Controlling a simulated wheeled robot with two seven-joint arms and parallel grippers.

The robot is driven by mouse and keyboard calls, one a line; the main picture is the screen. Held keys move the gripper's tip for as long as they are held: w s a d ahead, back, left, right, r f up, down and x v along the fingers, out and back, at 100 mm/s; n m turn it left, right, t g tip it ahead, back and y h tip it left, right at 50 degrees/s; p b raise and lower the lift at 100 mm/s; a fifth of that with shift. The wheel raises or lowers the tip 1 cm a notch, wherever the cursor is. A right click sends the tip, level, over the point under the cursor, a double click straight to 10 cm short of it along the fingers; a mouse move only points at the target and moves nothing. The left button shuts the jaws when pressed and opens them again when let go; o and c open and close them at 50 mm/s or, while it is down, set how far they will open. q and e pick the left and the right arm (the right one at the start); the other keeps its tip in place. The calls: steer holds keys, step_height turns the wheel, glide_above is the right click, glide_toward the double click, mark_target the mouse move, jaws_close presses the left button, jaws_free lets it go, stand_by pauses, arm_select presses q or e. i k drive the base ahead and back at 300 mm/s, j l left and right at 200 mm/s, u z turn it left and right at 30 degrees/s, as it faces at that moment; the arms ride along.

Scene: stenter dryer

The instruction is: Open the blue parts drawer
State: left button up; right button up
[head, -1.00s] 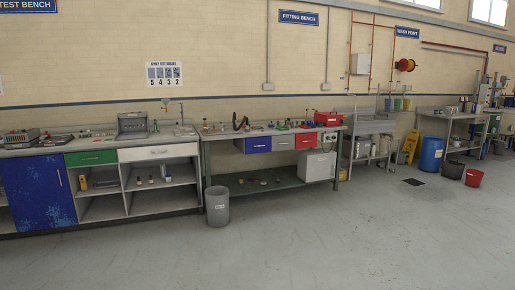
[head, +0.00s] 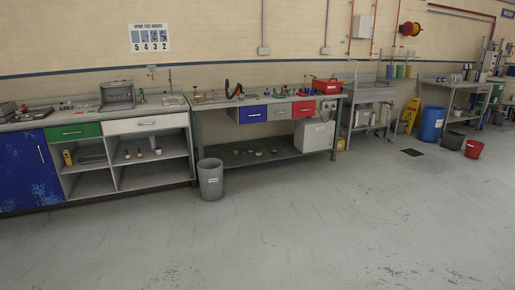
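The blue parts drawer (head: 253,114) is a small blue-fronted drawer with a pale handle. It hangs under the top of the fitting bench, left of a grey drawer (head: 279,112) and a red drawer (head: 303,109). Its front looks flush with the grey one, so it appears closed. It is some distance ahead of me across the floor. Neither of my grippers is in the head view.
A grey bin (head: 211,178) stands on the floor by the bench's left leg. The left bench has a green drawer (head: 74,131), a white drawer (head: 146,123) and a blue cupboard door (head: 25,170). The floor (head: 300,225) before the fitting bench is clear.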

mark_target(247, 110)
steer(key=i, duration=5.05)
steer(key=i+j+z, duration=0.2)
steer(key=i, duration=0.45)
steer(key=i+j+z, duration=0.2)
steer(key=i, duration=0.45)
steer(key=l, duration=0.1)
